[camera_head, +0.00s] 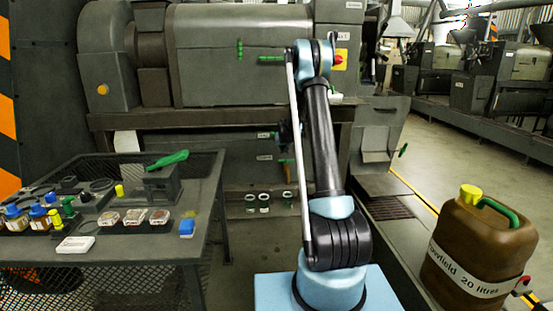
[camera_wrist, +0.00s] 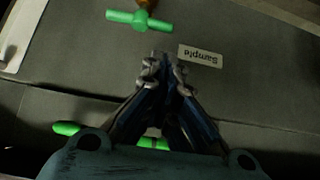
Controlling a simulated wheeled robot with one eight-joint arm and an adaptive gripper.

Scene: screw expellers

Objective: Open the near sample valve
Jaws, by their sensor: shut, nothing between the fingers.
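A second green handle (camera_wrist: 68,128) shows lower down, partly hidden behind my gripper. I cannot tell which handle is the near sample valve. In the head view my gripper (camera_head: 285,135) is mostly hidden behind my arm, in front of the machine's lower panel.
A mesh table (camera_head: 140,248) with jars and sample dishes stands at the left. Several small cups (camera_head: 264,202) sit low under the machine (camera_head: 240,85). A brown jerrycan (camera_head: 475,250) stands at the right. Open floor (camera_head: 430,135) lies behind it.

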